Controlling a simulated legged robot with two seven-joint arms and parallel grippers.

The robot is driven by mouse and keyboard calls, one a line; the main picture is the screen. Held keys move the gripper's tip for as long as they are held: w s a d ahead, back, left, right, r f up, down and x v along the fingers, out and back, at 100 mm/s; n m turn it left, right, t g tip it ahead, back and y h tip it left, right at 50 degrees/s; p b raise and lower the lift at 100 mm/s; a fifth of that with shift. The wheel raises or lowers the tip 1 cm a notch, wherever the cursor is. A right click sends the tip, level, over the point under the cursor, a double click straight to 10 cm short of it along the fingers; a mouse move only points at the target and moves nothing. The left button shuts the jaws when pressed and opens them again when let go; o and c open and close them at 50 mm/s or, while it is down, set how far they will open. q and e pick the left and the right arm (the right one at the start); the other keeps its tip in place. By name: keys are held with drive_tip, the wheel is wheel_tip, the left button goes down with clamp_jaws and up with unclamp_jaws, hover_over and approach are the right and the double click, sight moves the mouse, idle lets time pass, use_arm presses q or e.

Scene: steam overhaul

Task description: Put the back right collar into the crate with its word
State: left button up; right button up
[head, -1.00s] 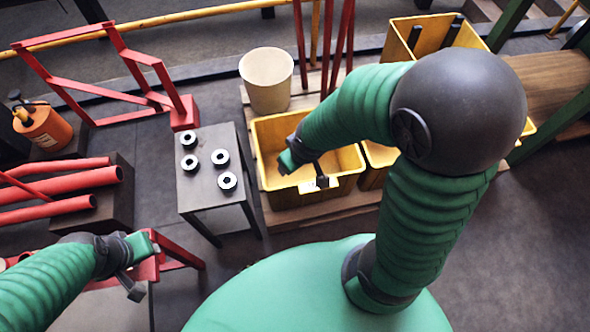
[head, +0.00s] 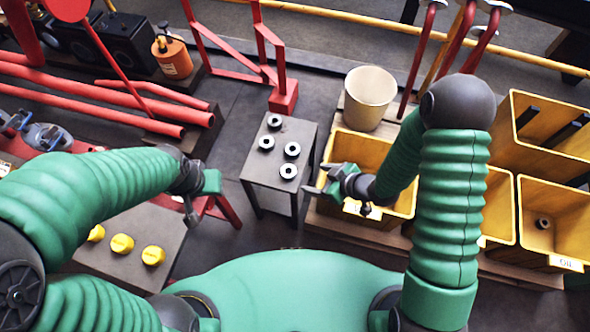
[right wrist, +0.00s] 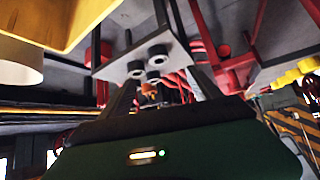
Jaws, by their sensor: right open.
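Several dark-rimmed pale collars stand on a small grey table (head: 258,168) in the head view. The back right collar (head: 292,149) appears to be the rear one of the right-hand pair. My right gripper (head: 319,180) is open and empty, just right of the table over the near-left yellow crate (head: 405,205). The table also shows in the right wrist view (right wrist: 120,70), with its collars close together. Another yellow crate (head: 585,235), at far right, holds one collar (head: 543,222); its label seems to begin with O. My left gripper (head: 201,203) is open, left of the table.
A cream bin (head: 368,92) stands behind the near-left crate. Red pipes (head: 110,105) and red frames are at left and behind. A low bench (head: 125,225) at lower left carries yellow caps (head: 122,243). Bare floor lies left of the grey table.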

drive_tip(key=b, duration=0.2)
approach(286, 170)
drive_tip(key=s, duration=0.1)
drive_tip(key=x, duration=0.3)
drive_tip(key=shift+a+f, duration=0.1)
drive_tip(key=shift+w+f+b, duration=0.2)
drive_tip(key=shift+f+b, duration=0.05)
drive_tip(key=shift+b, duration=0.1)
drive_tip(key=b+x, duration=0.1)
drive_tip(key=x, duration=0.4)
drive_tip(key=shift+w+r+b, duration=0.2)
drive_tip(key=shift+w+b, duration=0.05)
drive_tip(key=shift+b, duration=0.1)
drive_tip(key=shift+a, duration=0.2)
drive_tip(key=shift+d, duration=0.2)
drive_tip(key=c, duration=0.6)
use_arm(q)
drive_tip(key=f, duration=0.2)
drive_tip(key=a+f, duration=0.1)
drive_tip(key=f, duration=0.2)
drive_tip(key=shift+a+f, duration=0.1)
drive_tip(key=shift+a, duration=0.05)
use_arm(e)
drive_tip(key=shift+a, duration=0.1)
clamp_jaws()
